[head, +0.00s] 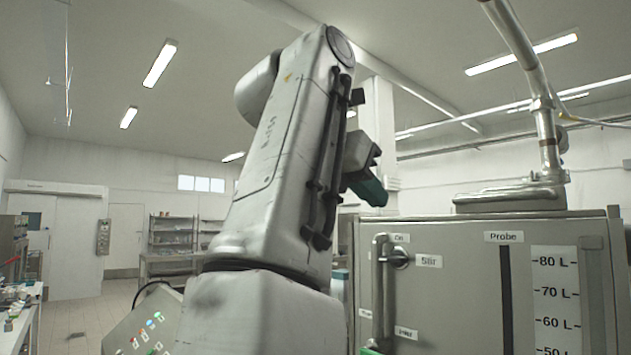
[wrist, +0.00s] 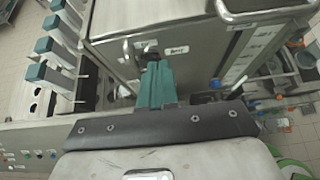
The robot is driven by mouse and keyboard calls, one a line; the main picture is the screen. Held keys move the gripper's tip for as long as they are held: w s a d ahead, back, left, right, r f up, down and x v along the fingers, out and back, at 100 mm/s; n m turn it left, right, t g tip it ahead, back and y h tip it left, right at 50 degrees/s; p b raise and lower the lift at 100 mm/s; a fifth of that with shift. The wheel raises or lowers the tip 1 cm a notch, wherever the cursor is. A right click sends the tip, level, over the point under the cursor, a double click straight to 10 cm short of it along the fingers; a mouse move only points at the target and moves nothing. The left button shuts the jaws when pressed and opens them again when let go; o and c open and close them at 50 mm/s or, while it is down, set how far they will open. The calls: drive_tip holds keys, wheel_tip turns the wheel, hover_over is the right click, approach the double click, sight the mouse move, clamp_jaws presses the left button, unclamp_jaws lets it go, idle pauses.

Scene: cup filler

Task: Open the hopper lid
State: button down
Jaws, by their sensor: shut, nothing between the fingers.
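The steel hopper tank (head: 455,275) stands at the right of the head view, with a "Probe" label and a litre scale on its front. A raised flat steel piece (head: 510,198) with a pipe lies on its top; I cannot tell whether this is the lid. The tank's flat top (wrist: 150,15) shows in the wrist view, and it looks closed. A bent steel handle (wrist: 265,12) is at its right. My gripper (head: 372,192) has teal fingers (wrist: 155,85), shut and empty. They point towards the tank's labelled side; I cannot tell if they touch it.
A vertical bar handle (head: 380,290) is on the tank front. A control panel with lit buttons (head: 150,325) is at lower left. In the wrist view, teal-topped fittings (wrist: 50,50) stand left of the tank, and cluttered small items (wrist: 285,105) lie at right.

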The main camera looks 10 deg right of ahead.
drive_tip(key=r+p+x, duration=0.1)
drive_tip(key=p+x, duration=0.2)
drive_tip(key=x, duration=0.6)
drive_tip(key=shift+w+d+r, duration=0.3)
drive_tip(key=shift+d+r, duration=0.05)
drive_tip(key=shift+r, duration=0.05)
